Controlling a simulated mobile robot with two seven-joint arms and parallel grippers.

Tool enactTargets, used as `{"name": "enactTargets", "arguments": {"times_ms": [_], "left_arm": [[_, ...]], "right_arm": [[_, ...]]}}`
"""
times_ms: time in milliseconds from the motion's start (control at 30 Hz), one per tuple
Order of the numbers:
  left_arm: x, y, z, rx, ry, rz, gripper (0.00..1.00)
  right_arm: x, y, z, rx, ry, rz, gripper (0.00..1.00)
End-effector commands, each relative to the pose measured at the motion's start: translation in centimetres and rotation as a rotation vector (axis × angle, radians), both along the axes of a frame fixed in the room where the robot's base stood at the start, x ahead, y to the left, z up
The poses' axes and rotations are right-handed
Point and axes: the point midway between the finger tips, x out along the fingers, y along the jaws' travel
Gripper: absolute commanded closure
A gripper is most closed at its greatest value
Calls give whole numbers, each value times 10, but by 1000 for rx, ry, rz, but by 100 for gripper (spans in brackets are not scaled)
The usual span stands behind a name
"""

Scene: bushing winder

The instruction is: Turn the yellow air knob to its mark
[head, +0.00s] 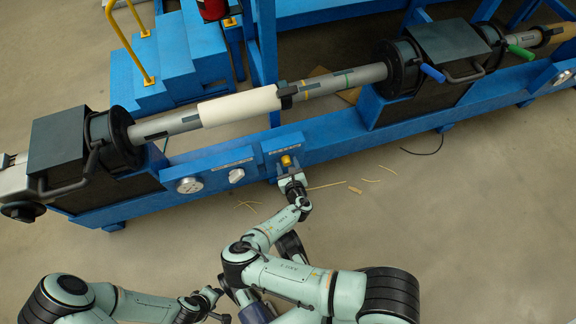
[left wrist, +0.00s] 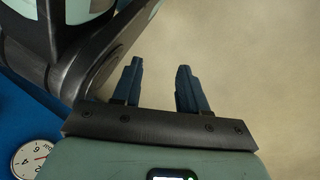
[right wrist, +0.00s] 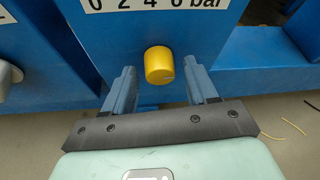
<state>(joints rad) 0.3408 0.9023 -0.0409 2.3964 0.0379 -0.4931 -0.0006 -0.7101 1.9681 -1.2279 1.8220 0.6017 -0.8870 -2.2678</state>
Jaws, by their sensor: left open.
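The yellow air knob (head: 286,160) sits on the blue front face of the machine, under a small label. In the right wrist view the knob (right wrist: 159,64) stands out below a white scale plate (right wrist: 155,4) reading 0 2 4 6 bar. My right gripper (head: 289,171) is at the knob. Its open fingers (right wrist: 161,74) lie to the left and right of the knob, with a gap on each side. The knob's pointer line is too faint to read. My left gripper (left wrist: 160,64) is open and empty, low in the head view (head: 215,296), away from the machine.
A grey knob (head: 236,175) and a round gauge (head: 189,185) sit left of the yellow knob on the blue beam. A long shaft with a white sleeve (head: 239,107) lies above. Thin yellowish strips (head: 328,186) lie on the floor.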

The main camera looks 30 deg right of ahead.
Motion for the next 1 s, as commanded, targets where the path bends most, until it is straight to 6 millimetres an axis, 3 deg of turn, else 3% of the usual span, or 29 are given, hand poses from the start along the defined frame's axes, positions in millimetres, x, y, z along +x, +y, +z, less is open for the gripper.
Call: {"name": "enactTargets", "arguments": {"times_ms": [33, 133, 167, 567, 1000], "left_arm": [[0, 0, 0, 0, 0, 0, 57], [0, 0, 0, 0, -1, 0, 57], [0, 0, 0, 0, -1, 0, 57], [8, -1, 6, 1, -26, -3, 57], [43, -6, 37, 8, -145, -10, 57]], "right_arm": [[0, 0, 0, 0, 0, 0, 60], [0, 0, 0, 0, 0, 0, 92], [0, 0, 0, 0, 0, 0, 96], [-1, -1, 1, 62, -15, -3, 96], [-2, -4, 2, 404, -97, -5, 96]]}}
